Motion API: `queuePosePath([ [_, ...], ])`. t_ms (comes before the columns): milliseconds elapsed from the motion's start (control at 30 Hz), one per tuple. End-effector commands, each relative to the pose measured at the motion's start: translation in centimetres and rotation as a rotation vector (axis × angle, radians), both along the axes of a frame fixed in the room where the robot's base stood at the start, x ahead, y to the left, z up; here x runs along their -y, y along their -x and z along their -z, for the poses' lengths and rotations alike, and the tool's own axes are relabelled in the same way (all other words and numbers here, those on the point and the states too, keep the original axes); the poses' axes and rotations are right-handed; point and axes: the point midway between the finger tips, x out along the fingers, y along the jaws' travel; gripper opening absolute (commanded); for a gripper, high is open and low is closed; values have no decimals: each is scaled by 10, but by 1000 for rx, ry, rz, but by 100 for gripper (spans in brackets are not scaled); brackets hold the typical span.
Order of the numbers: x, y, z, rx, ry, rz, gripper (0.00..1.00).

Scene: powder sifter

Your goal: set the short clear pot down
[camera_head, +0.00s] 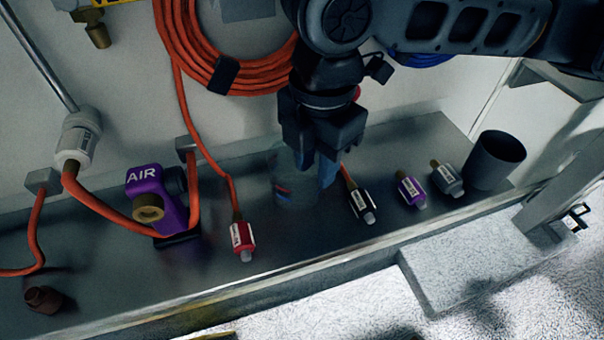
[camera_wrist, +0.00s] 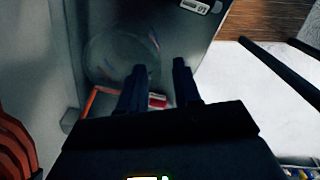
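The short clear pot (camera_head: 284,182) is see-through and faint. It looks upright on the dark metal shelf (camera_head: 100,265), just below and left of my gripper (camera_head: 315,172). In the wrist view, its round outline (camera_wrist: 112,52) is ahead of the fingers, slightly left. My gripper (camera_wrist: 159,76) shows two dark fingers with a clear gap between them. One finger overlaps the pot's outline and the other is just to its right, so they appear on either side of its near wall. Whether either finger touches the wall cannot be told.
A red-labelled connector (camera_head: 242,238) lies left of the pot. Black (camera_head: 361,199), purple (camera_head: 410,190) and grey (camera_head: 447,180) connectors lie to its right, before a dark cup (camera_head: 494,160). A purple AIR fitting (camera_head: 152,195) stands left. An orange hose coil (camera_head: 225,75) hangs behind.

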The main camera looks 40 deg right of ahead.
Motion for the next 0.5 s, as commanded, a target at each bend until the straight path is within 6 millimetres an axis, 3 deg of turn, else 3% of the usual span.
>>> queuePosePath([
  [300,7,-4,42,1,-2,2,33],
  [500,6,-4,50,2,-3,0,33],
])
